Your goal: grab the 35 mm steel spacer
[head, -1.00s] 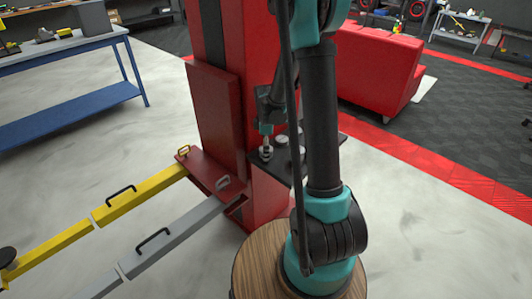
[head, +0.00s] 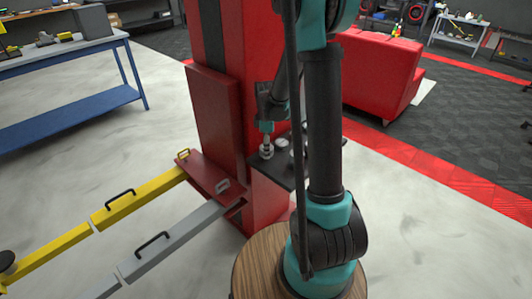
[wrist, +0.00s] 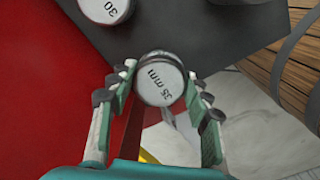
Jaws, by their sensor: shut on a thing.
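The 35 mm steel spacer (wrist: 160,84) is a short pale cylinder with a dark rim and "35 mm" on its top face. In the wrist view it sits between the two fingers of my gripper (wrist: 163,88), which is shut on it from both sides. In the head view my gripper (head: 267,140) points down over the black shelf, with the spacer (head: 266,152) small and bright beneath it. I cannot tell whether the spacer touches the shelf or is just clear of it.
The black shelf (wrist: 215,32) juts from the red lift column (head: 222,115). Another spacer marked "30" (wrist: 106,8) stands on it close by. Yellow (head: 135,203) and grey (head: 170,242) lift arms extend lower left. A wooden round top (head: 258,262) is in front.

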